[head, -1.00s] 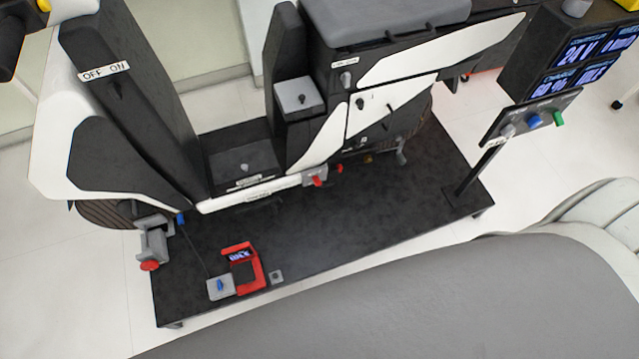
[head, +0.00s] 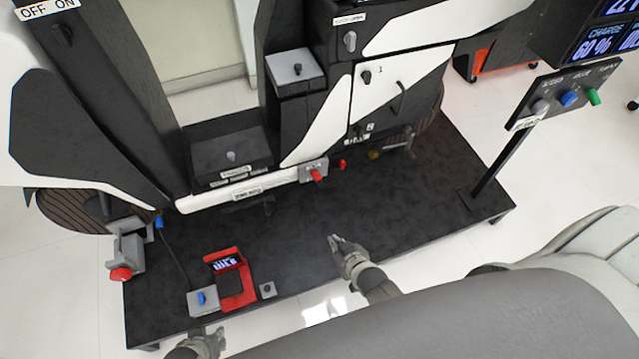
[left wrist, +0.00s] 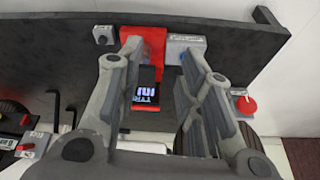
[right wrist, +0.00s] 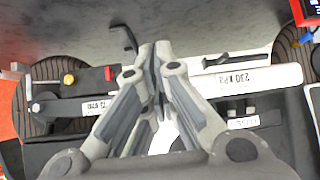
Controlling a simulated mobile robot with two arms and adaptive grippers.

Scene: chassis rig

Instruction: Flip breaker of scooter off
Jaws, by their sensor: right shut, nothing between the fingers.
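The black and white scooter (head: 317,110) stands on a dark platform. I cannot tell which of its controls is the breaker. A grey block with a red switch (head: 317,174) sits on its lower edge. A grey knob (head: 350,41) and a dark knob (head: 366,77) sit higher on the body, with labels too small to read. My right gripper (head: 335,240) is shut and empty above the platform, apart from the scooter; its fingertips (right wrist: 154,48) meet in the right wrist view. My left gripper (head: 212,338) is open and empty at the platform's front edge.
A red stand with a small screen (head: 230,275) and a grey box with a blue knob (head: 203,299) are near my left gripper. A post with a switch panel (head: 565,95) rises at the right. The platform's middle (head: 285,235) is largely clear.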

